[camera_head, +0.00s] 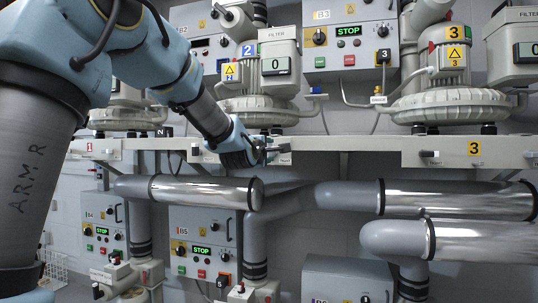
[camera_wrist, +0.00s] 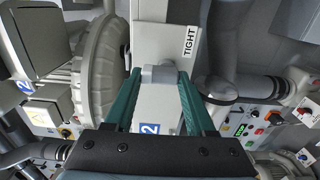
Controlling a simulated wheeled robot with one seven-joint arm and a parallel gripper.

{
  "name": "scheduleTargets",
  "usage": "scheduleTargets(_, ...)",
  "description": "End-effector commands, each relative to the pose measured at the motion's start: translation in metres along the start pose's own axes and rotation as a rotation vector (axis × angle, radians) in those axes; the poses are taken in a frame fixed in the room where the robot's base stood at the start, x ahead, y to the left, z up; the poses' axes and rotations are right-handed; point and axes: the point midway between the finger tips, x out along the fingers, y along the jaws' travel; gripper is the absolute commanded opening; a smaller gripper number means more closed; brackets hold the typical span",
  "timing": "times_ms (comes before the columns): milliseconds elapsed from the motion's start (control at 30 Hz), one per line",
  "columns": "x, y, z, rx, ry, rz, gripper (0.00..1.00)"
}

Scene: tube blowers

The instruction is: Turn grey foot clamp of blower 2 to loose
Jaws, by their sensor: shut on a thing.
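Blower 2 (camera_head: 262,104) stands on a pale shelf rail (camera_head: 330,145) and carries a blue number 2 label (camera_head: 249,50). The grey foot clamp (camera_wrist: 158,74) sits on the rail front in the wrist view, next to a label reading TIGHT (camera_wrist: 189,41).
Blower 3 (camera_head: 452,105) stands to the right, with its own clamp (camera_head: 430,154) on the rail. Thick grey and shiny pipes (camera_head: 205,190) run close below my gripper. Control boxes (camera_head: 205,245) are lower down. The blower 2 housing (camera_wrist: 98,75) is close beside my fingers.

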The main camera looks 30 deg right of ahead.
Motion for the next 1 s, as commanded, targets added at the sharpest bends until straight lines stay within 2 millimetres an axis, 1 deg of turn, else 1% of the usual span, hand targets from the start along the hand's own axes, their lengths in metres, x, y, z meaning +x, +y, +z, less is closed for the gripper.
scheduleTargets(367, 0.0, -0.0005, -0.0003, -0.008, 0.001, -0.001, 0.0)
scheduleTargets(400, 0.0, -0.0005, -0.0003, -0.008, 0.001, -0.001, 0.56)
scheduleTargets(667, 0.0, -0.0004, -0.0002, -0.007, 0.001, -0.001, 0.85)
scheduleTargets(900, -0.0005, -0.0002, -0.0002, -0.006, 0.001, 0.0, 0.85)
scheduleTargets(1000, -0.0055, 0.0001, -0.0003, -0.005, 0.001, 0.001, 0.85)
